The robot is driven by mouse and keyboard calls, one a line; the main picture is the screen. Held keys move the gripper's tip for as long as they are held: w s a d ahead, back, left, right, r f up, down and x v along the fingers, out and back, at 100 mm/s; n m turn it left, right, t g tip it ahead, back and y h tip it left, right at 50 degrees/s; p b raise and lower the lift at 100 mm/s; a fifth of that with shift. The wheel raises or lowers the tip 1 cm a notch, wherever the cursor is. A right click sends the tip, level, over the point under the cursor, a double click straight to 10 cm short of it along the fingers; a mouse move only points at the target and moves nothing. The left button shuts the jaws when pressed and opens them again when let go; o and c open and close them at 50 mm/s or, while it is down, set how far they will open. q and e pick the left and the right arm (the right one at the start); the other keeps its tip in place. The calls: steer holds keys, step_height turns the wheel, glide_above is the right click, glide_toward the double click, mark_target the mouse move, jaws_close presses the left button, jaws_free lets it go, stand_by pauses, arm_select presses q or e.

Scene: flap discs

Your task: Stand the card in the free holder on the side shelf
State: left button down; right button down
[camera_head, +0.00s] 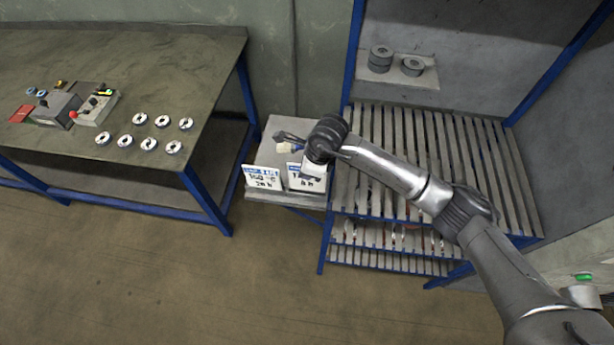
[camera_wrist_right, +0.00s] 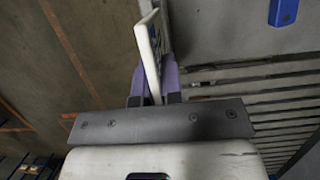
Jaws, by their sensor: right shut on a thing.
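My right gripper (camera_head: 305,172) is over the side shelf (camera_head: 285,202), pointing down. It is shut on a white card with blue and black print (camera_head: 304,182). In the right wrist view the card (camera_wrist_right: 149,55) shows nearly edge-on between the two purple-grey fingers (camera_wrist_right: 154,85). A similar white card (camera_head: 262,179) stands upright at the left front of the shelf. The held card is just right of it, near the front edge. I cannot tell whether its lower edge touches a holder; no free holder shows clearly. My left gripper is not in view.
A dark-handled tool (camera_head: 289,137) lies at the back of the side shelf. A slatted blue-framed rack (camera_head: 440,150) stands close on the right, with grey discs (camera_head: 381,58) on a pad. A workbench (camera_head: 180,75) with several discs stands left. Open floor lies in front.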

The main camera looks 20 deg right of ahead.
mark_target(307, 190)
step_height(307, 190, down, 4)
steer(key=shift+r+p, duration=0.2)
steer(key=shift+p, duration=0.2)
steer(key=shift+f, duration=0.1)
steer(key=shift+f, duration=0.1)
steer(key=c, duration=1.3)
jaws_free()
steer(key=shift+o, duration=0.2)
